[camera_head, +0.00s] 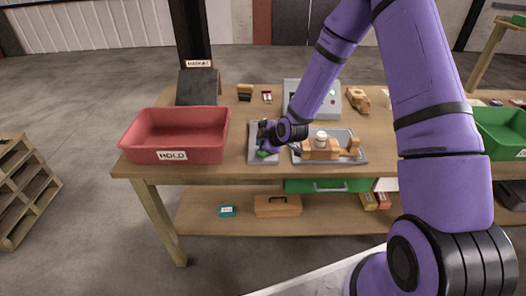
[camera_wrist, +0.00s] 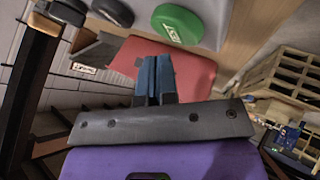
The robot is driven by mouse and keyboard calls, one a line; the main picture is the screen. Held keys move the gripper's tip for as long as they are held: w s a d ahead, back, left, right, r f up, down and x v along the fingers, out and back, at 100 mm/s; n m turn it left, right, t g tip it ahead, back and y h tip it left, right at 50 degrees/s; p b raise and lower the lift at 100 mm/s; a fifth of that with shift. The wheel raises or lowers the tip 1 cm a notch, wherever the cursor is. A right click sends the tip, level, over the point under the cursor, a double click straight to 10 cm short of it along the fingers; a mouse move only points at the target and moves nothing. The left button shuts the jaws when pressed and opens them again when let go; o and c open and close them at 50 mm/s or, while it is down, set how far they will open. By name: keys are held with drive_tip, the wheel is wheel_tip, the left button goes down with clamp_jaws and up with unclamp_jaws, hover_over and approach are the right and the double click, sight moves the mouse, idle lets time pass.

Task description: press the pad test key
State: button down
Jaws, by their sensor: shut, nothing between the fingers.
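The green round key marked TEST (camera_wrist: 177,25) shows large at the top of the wrist view, on a pale grey pad (camera_wrist: 213,22). In the head view the pad (camera_head: 256,130) lies flat on the table between the red bin and a grey tray, and the green key (camera_head: 262,154) shows at its near end. My gripper (camera_head: 265,141) is low over the pad, close to the key, and partly hides both. In the wrist view the blue fingertips (camera_wrist: 156,60) are together and empty. They appear just short of the key's edge; the head view does not settle contact.
A red bin marked HOLD (camera_head: 172,154) stands left. A tray (camera_head: 357,157) with a wooden piece (camera_head: 322,153) lies just right of my gripper. A grey machine (camera_head: 330,98) stands behind. A dark round key (camera_wrist: 112,12) is beside the green one.

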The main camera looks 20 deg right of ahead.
drive_tip(key=shift+r, duration=2.55)
drive_tip(key=shift+r, duration=0.35)
drive_tip(key=s+d+r+m+g+h, duration=0.1)
drive_tip(key=s+d+r+m+h, duration=0.15)
drive_tip(key=s+r, duration=0.65)
drive_tip(key=s+d+r+m+g+h, duration=0.1)
drive_tip(key=s+d+r+m+h, duration=0.25)
drive_tip(key=r, duration=1.05)
drive_tip(key=s+r+m+y, duration=0.1)
drive_tip(key=s+r+m, duration=0.3)
drive_tip(key=s, duration=0.8)
drive_tip(key=s+d+r+m+g+y, duration=0.1)
drive_tip(key=s+r+m, duration=0.2)
drive_tip(key=s, duration=0.9)
wheel_tip(320, 180, up, 2)
drive_tip(key=shift+s+m, duration=0.35)
drive_tip(key=shift+m, duration=0.05)
